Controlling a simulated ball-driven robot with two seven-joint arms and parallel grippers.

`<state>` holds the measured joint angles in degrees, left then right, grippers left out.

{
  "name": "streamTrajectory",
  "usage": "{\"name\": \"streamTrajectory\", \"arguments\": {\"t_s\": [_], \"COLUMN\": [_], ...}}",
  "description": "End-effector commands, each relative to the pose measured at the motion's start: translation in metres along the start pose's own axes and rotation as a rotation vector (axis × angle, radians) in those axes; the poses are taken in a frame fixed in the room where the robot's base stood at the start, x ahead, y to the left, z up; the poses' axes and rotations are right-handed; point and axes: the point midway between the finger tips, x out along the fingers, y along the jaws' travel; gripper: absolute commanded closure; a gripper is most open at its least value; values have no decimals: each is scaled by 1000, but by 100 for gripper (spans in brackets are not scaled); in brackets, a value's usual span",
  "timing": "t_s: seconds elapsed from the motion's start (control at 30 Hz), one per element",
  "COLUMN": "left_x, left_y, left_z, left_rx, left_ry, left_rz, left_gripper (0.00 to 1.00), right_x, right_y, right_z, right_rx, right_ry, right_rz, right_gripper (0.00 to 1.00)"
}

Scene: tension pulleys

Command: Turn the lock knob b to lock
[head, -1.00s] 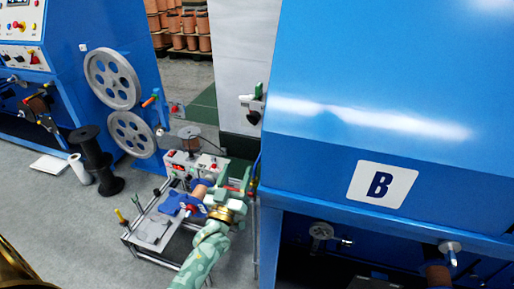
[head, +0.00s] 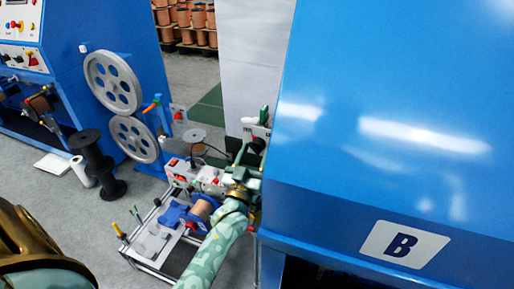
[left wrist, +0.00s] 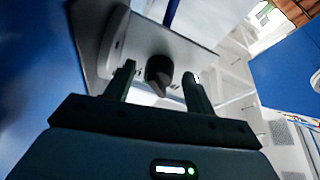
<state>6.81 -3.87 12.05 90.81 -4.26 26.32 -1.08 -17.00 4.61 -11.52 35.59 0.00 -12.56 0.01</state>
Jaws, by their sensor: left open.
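The black lock knob (left wrist: 159,74) sits on a pale plate (left wrist: 175,45) in the left wrist view. My left gripper (left wrist: 159,70) is open, with one finger on either side of the knob. Gaps show between the fingers and the knob, and I see no clear contact. In the head view my left gripper (head: 252,156) is raised at the plate (head: 257,131) beside the blue cabinet marked B (head: 406,246). It largely hides the knob there. My right gripper is not in view.
A wheeled cart (head: 150,245) with a copper spool (head: 203,208) stands below my left arm. The blue cabinet closely borders the gripper on the right. Two grey wheels stand on another blue machine (head: 110,50) at the left.

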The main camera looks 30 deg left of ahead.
Motion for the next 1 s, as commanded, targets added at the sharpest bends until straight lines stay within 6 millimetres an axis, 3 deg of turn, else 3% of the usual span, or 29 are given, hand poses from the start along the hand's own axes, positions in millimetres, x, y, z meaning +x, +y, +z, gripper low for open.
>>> {"name": "streamTrajectory", "arguments": {"t_s": [0.2,0.37,0.73,1.0], "left_x": [0,0,0,1], "left_y": [0,0,0,-2], "left_z": [0,0,0,-3], "left_rx": [0,0,41,195], "left_ry": [0,-1,-4,-13], "left_rz": [0,0,17,79], "left_gripper": [48,90,90,90], "right_x": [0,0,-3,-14], "right_y": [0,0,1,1], "right_z": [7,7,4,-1], "right_rx": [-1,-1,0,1], "right_ry": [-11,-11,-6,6], "right_rz": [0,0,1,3], "right_gripper": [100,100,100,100]}}
